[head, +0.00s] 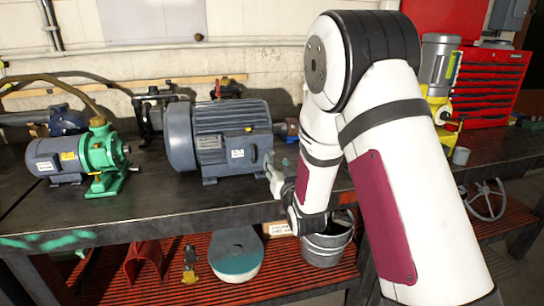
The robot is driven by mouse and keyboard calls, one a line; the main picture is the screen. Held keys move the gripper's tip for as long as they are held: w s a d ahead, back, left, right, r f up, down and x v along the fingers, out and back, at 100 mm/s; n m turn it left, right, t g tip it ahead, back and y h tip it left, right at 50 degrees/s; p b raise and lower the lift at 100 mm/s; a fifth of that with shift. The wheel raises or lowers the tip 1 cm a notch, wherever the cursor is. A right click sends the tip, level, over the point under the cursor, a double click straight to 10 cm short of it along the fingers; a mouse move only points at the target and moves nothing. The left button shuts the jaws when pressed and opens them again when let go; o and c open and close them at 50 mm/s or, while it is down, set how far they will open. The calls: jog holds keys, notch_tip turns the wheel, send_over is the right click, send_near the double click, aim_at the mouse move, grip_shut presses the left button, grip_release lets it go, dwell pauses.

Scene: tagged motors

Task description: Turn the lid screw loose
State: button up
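A large grey-blue finned motor (232,118) stands on the dark workbench (150,212), with a boxy cover (210,143) and a white tag on its side. A tiny yellowish spot (248,129) shows to the right of the cover; I cannot tell whether it is the lid screw. A smaller grey motor (55,158) with a green pump (102,160) stands to the left. My white arm reaches down from the right, and its end with my gripper (271,164) is beside the motor's lower right end. The fingers are small and partly hidden, so their opening and contact are unclear.
A bucket (326,245) and a round teal-edged block (236,256) are on the red lower shelf. The bench front left of my gripper is clear.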

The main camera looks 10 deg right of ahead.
aim_at(272, 153)
jog(key=w, duration=0.6)
grip_shut()
